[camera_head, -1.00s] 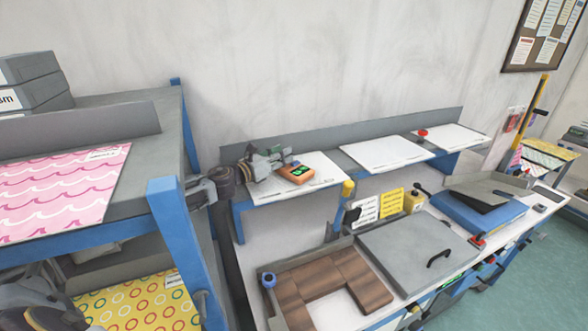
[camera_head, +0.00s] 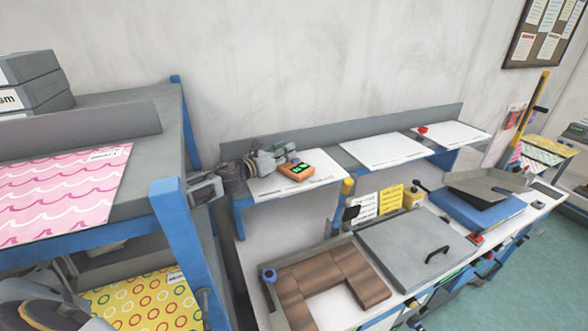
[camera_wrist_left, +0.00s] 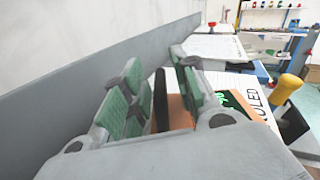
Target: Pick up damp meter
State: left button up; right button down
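The damp meter looks to be the orange device (camera_head: 296,170) with a lit green display, lying on the left white mat on the raised shelf. My left gripper (camera_head: 279,158) is just left of it, low over the mat, with its arm coming in from the left. In the left wrist view, the green-padded fingers (camera_wrist_left: 158,92) are apart. The orange body (camera_wrist_left: 181,112) and a dark strip show between them, and the green display (camera_wrist_left: 230,101) is partly behind the right finger. I cannot tell whether a finger touches the device. My right gripper is not in view.
The white mat (camera_head: 265,189) lies on the blue-legged shelf, with a grey back panel (camera_head: 330,134) behind it. A blue post (camera_head: 174,235) of the left rack stands near my arm. A grey lidded box (camera_head: 415,243) and brown pieces (camera_head: 318,270) are below. The middle mat (camera_head: 383,149) is clear.

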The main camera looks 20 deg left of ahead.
pick_arm(q)
grip_shut()
jog(key=shift+r, duration=0.2)
dwell(0.3)
jog(key=shift+r, duration=1.65)
jog(key=shift+f+b+v, duration=0.2)
jog(key=shift+b+v, duration=0.95)
jog(key=shift+v, duration=0.2)
jog(key=shift+b+v, duration=1.15)
jog(key=shift+b, duration=0.05)
jog(key=b+v, duration=0.3)
jog(key=b, duration=0.4)
jog(key=shift+r+b, duration=0.2)
jog(key=shift+b, duration=0.2)
